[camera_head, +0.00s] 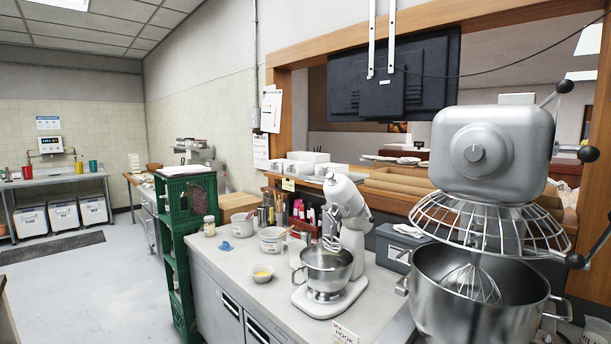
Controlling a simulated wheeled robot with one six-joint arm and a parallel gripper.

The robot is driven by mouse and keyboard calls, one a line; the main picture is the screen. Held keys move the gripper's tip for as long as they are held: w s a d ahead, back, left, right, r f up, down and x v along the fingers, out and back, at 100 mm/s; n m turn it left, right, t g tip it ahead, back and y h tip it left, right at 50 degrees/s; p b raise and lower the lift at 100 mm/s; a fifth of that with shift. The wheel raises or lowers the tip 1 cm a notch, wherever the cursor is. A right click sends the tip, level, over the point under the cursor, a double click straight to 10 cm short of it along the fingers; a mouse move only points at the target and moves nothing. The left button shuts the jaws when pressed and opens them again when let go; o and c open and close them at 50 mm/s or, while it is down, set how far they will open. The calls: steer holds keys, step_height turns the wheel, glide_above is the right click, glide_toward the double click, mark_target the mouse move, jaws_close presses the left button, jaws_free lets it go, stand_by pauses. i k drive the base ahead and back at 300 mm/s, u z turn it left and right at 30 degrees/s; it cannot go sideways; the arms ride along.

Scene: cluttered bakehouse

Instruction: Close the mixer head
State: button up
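A white stand mixer stands on the grey worktop (228,262). Its head (346,199) is tilted up and back, with a whisk-like attachment below it. The mixer's base (313,306) is white and holds a steel bowl (326,276) under the head. A much larger floor mixer (483,152) stands closer on the right, with a wire guard (490,226), a whisk and a big steel bowl (473,312). My gripper is not in view.
A small yellow-filled bowl (262,274), a blue item (225,246), a jar (209,226) and tubs (272,239) sit left of the stand mixer. Stacked green crates (172,257) stand at the worktop's left end. Open floor (84,295) lies farther left.

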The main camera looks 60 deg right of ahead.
mark_target(341, 193)
steer(key=z, duration=0.6)
steer(key=i, duration=1.25)
steer(key=z, duration=0.85)
